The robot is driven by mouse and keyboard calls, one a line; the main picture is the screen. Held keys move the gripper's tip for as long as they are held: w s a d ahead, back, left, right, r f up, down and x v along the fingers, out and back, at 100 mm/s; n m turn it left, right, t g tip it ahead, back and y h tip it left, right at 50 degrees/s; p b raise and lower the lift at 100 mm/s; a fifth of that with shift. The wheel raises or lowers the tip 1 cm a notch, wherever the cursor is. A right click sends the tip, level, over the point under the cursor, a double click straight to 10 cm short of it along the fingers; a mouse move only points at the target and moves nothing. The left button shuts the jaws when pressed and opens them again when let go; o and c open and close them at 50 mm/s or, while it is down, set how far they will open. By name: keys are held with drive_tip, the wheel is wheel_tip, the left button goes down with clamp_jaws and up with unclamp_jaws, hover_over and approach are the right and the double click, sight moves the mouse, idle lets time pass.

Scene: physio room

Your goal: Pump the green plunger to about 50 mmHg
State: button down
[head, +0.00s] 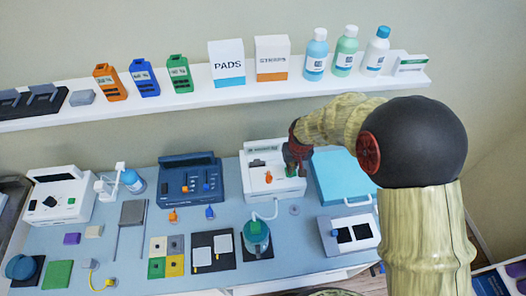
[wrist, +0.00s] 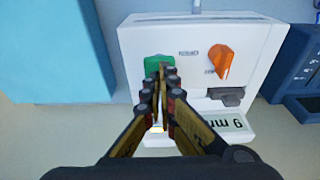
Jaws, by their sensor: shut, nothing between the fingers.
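The green plunger (wrist: 152,66) is a block on the white pump unit (wrist: 190,35), seen in the wrist view. In the head view the unit (head: 256,160) stands toward the back of the table, and my gripper hides most of the plunger. My gripper (wrist: 161,78) is shut and empty, with its fingertips over the plunger's near edge. I cannot tell whether they touch it. It also shows in the head view (head: 297,166).
An orange knob (wrist: 221,60) sits beside the plunger on the same unit. A dark blue device (head: 190,182) stands left of the unit and a light blue case (head: 342,172) right. A shelf (head: 215,93) runs behind.

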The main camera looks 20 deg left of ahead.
drive_tip(key=shift+f, duration=0.3)
drive_tip(key=shift+r, duration=0.2)
drive_tip(key=shift+r+p, duration=1.25)
drive_tip(key=shift+r, duration=0.95)
drive_tip(key=shift+f, duration=0.15)
drive_tip(key=shift+f+b, duration=1.55)
drive_tip(key=shift+f, duration=0.7)
drive_tip(key=shift+r, duration=0.1)
drive_tip(key=shift+r+p, duration=1.35)
drive_tip(key=shift+r, duration=0.9)
